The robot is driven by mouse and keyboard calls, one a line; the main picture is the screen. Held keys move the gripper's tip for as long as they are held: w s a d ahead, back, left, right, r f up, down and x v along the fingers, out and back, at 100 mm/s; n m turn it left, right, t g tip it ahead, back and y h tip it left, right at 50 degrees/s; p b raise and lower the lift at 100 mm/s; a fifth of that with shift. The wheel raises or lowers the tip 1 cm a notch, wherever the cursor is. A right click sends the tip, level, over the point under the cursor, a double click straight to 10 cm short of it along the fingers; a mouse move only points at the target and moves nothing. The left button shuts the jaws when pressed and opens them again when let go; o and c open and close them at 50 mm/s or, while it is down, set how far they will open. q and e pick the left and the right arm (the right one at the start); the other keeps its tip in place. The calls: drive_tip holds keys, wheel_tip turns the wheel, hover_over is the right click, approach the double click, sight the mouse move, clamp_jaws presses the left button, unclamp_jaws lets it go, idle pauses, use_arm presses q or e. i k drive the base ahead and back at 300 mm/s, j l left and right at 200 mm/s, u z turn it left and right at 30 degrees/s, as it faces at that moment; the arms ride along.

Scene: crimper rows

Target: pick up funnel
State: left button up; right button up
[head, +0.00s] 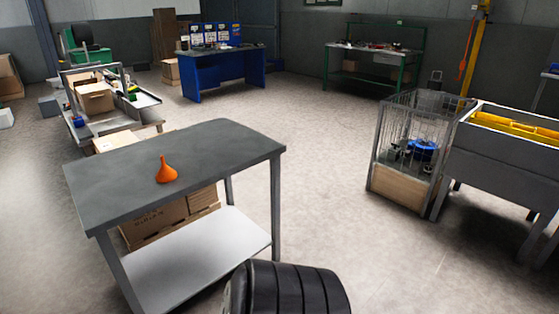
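An orange funnel (166,172) stands on the grey top of a workbench (225,146) at the left of the head view. Its wide end is down and its narrow spout points up. Nothing touches it, and bare tabletop surrounds it. Neither of my grippers shows in the head view, so I cannot see whether they are open or shut.
A dark ribbed cylinder (290,292) is at the bottom edge, near the bench. A wire cage (405,145) and a grey bin (520,160) stand at right. Open floor (335,190) lies between.

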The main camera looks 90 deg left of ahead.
sight(165, 174)
drive_tip(key=u, duration=3.6)
